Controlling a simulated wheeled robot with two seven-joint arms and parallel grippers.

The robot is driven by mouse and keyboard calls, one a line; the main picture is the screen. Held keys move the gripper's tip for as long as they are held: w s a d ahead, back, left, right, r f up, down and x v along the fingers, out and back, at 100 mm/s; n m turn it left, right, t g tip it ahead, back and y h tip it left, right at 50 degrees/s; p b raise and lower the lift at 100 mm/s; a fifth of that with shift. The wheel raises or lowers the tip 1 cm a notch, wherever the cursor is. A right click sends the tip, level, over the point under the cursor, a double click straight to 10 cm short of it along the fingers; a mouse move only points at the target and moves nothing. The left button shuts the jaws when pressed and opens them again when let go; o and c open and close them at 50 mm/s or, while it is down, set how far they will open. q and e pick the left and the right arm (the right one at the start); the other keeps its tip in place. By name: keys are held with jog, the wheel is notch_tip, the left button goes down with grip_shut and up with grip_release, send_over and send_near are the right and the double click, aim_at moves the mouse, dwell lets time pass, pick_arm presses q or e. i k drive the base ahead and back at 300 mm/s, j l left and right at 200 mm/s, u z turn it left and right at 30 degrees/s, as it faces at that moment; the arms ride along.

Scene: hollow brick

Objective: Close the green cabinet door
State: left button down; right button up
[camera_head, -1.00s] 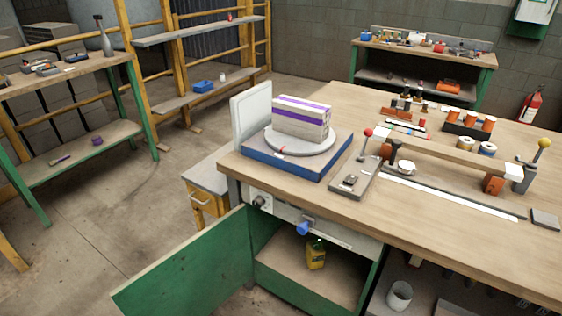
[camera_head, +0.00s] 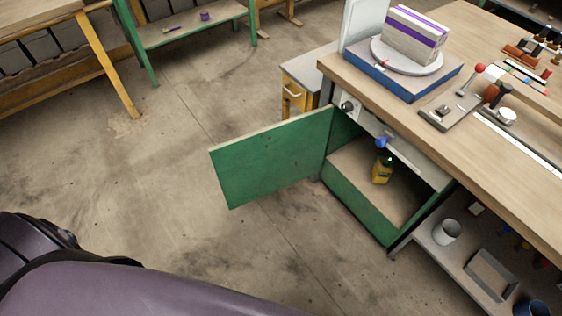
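The green cabinet door (camera_head: 270,158) stands wide open, swung out to the left from its hinge side under the workbench. My purple and black arm shows at the bottom left, well apart from the door. Neither gripper is in view.
The wooden workbench top (camera_head: 450,130) above the cabinet carries a turntable (camera_head: 407,56) with a striped block. Open shelving with a grey cup (camera_head: 447,231) lies right of the cabinet. The concrete floor before the door is clear.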

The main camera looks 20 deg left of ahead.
aim_at(248, 167)
jog(key=k+z, duration=0.15)
jog(key=z, duration=0.2)
jog(key=k+z, duration=0.15)
jog(key=z, duration=0.25)
jog(key=k+l+z, duration=0.15)
jog(key=z, duration=0.2)
jog(key=j+z, duration=0.25)
jog(key=j, duration=0.2)
jog(key=j+z, duration=0.25)
jog(key=j, duration=0.2)
jog(key=k+j+z, duration=0.1)
jog(key=j+z, duration=0.2)
jog(key=j, duration=0.15)
jog(key=k+j+z, duration=0.25)
jog(key=j, duration=0.2)
jog(key=k+j, duration=0.1)
jog(key=j, duration=0.3)
jog(key=k+j, duration=0.1)
jog(key=j, duration=0.3)
jog(key=k+j, duration=0.15)
jog(key=j, duration=0.25)
jog(key=k+j, duration=0.1)
jog(key=j, duration=0.3)
jog(key=k+j, duration=0.1)
jog(key=j, duration=0.3)
jog(key=k+j, duration=0.1)
jog(key=j, duration=0.25)
jog(key=k+j, duration=0.15)
jog(key=j, duration=0.25)
